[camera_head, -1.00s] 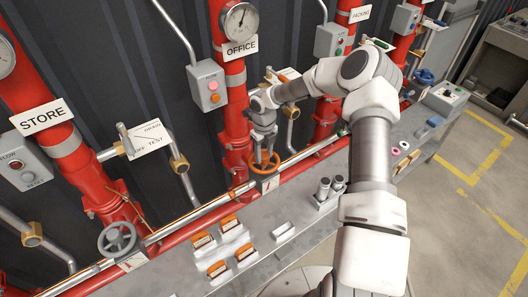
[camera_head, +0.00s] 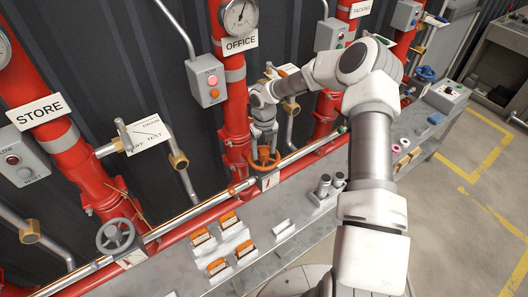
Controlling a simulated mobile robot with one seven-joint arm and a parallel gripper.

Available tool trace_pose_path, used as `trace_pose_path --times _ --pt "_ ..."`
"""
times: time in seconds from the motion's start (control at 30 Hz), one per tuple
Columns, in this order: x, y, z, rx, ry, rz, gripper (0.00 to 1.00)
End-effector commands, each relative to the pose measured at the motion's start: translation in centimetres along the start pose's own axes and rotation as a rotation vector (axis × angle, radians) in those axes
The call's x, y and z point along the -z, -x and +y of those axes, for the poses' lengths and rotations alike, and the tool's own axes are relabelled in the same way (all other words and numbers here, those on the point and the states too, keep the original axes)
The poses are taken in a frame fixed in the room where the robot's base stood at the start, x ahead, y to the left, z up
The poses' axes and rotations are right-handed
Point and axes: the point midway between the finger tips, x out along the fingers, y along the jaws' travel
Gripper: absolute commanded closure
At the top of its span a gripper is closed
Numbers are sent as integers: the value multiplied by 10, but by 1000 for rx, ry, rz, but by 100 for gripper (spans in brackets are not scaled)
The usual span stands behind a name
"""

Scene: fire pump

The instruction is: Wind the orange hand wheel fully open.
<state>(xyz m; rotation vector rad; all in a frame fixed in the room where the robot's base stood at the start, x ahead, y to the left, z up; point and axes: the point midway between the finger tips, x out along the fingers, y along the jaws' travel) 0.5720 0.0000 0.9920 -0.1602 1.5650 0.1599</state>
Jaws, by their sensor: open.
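The orange hand wheel (camera_head: 265,159) sits low on the red pipe labelled OFFICE, just above the grey bench. My gripper (camera_head: 265,146) points down at the wheel from above, with its fingertips at or close to the hub and rim. It is open. The fingers are small in this view, and I cannot tell whether they touch the wheel. Part of the wheel's far side is hidden behind the gripper.
A grey hand wheel (camera_head: 115,236) is on the STORE pipe at left. A control box (camera_head: 205,82) and a gauge (camera_head: 239,17) are above the orange wheel. Several orange-and-white blocks lie on the bench (camera_head: 262,258). A horizontal rail (camera_head: 205,209) runs along its back.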

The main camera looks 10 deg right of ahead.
Motion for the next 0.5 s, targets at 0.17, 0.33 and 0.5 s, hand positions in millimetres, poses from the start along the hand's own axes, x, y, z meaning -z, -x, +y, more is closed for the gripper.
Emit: trace_pose_path --times 0.17,0.33,0.5 --pt "0 -3 0 3 -236 -2 32" --pt "0 -1 -1 1 -390 -1 32" --pt "0 -2 0 1 -466 0 32"
